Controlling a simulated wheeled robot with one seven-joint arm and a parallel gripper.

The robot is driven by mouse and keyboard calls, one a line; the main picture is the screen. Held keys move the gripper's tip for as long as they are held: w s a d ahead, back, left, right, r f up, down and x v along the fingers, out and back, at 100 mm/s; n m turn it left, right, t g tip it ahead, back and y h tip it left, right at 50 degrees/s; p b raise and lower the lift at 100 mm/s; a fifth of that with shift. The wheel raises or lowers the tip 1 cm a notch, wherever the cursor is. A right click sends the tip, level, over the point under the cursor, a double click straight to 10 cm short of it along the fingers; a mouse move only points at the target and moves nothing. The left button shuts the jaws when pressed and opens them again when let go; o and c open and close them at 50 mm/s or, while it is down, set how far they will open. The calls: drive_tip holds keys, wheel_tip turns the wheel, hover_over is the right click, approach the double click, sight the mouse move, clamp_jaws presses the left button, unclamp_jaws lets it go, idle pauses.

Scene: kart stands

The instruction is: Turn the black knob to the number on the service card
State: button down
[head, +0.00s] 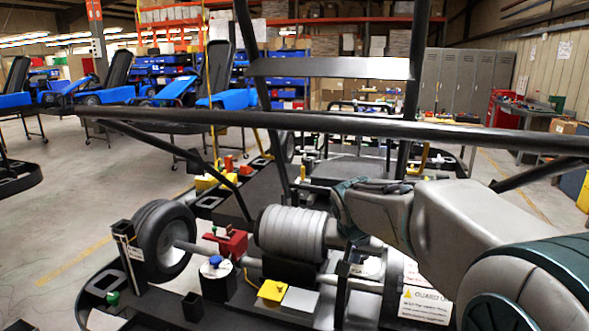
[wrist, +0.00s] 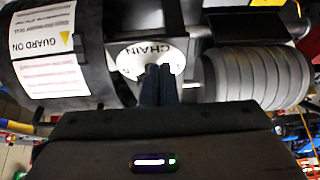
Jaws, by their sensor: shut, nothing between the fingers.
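My gripper (wrist: 158,70) is shut and empty in the wrist view. Its dark fingertips overlap the lower edge of a white round dial plate (wrist: 136,56) marked CHAIN. I cannot tell whether they touch it. A black knob cannot be made out on the plate; the fingers cover part of it. In the head view a small white plate (head: 366,268) shows below my arm, and my fingers cannot be made out there. No card is clearly readable as the service card. A small white label (head: 136,253) on a post by the wheel is too small to read.
A GUARD ON label (wrist: 45,57) is on a black cylinder left of the dial. A ribbed grey cylinder (wrist: 258,78) is on the right. The head view shows a blue-topped knob (head: 215,261), a yellow block (head: 272,291) and a black frame bar (head: 330,122) crossing above.

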idle(0.3)
drive_tip(key=shift+s+a+f+b, duration=0.1)
drive_tip(key=shift+s+b, duration=0.05)
drive_tip(key=shift+b, duration=0.15)
drive_tip(key=shift+s+a, duration=0.1)
wheel_tip(320, 180, up, 6)
drive_tip(key=p, duration=0.3)
drive_tip(key=shift+p, duration=0.4)
